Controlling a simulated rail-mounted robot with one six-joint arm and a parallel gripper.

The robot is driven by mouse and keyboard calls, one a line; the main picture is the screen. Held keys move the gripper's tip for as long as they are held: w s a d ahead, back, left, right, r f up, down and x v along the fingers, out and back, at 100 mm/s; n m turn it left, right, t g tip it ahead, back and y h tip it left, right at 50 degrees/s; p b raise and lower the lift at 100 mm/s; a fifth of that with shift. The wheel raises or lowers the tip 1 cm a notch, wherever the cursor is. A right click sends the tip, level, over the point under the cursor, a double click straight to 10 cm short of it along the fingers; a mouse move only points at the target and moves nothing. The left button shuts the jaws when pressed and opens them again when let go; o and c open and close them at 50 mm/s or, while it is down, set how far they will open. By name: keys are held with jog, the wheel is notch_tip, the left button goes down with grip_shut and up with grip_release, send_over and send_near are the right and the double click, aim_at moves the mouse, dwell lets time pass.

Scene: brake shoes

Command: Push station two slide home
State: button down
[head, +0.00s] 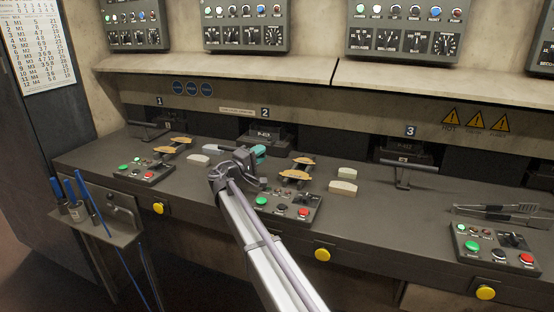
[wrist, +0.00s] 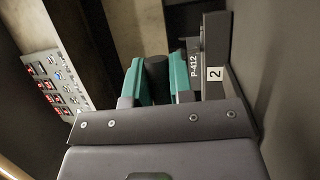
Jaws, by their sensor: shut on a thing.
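Station two's slide is a dark block marked P-412 (head: 264,134) in the recess under the number 2 plate; its P-412 label also shows in the wrist view (wrist: 195,65), beside a 2 tag (wrist: 215,74). My gripper (head: 256,152) is in front of this block, at the deck's back edge. In the wrist view its teal fingers (wrist: 157,84) are shut on a dark rounded handle (wrist: 156,70) between them. The arm hides most of the handle in the head view. How far the slide sits in its recess is hard to tell.
Station one (head: 150,130) and station three (head: 403,165) have dark handles at left and right. Curved brake shoes lie on stands (head: 296,172) beside my gripper. Pale blocks (head: 343,187) and a button box (head: 287,205) are close by. Tongs (head: 500,212) lie at right.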

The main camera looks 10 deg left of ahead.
jog(key=shift+w+d, duration=0.1)
jog(key=shift+w, duration=0.05)
jog(key=c, duration=1)
grip_release()
jog(key=shift+s, duration=0.2)
jog(key=b+v, duration=0.2)
jog(key=v, duration=0.8)
jog(key=shift+s+a+f, duration=0.1)
jog(key=shift+s+a, duration=0.15)
jog(key=shift+a, duration=0.1)
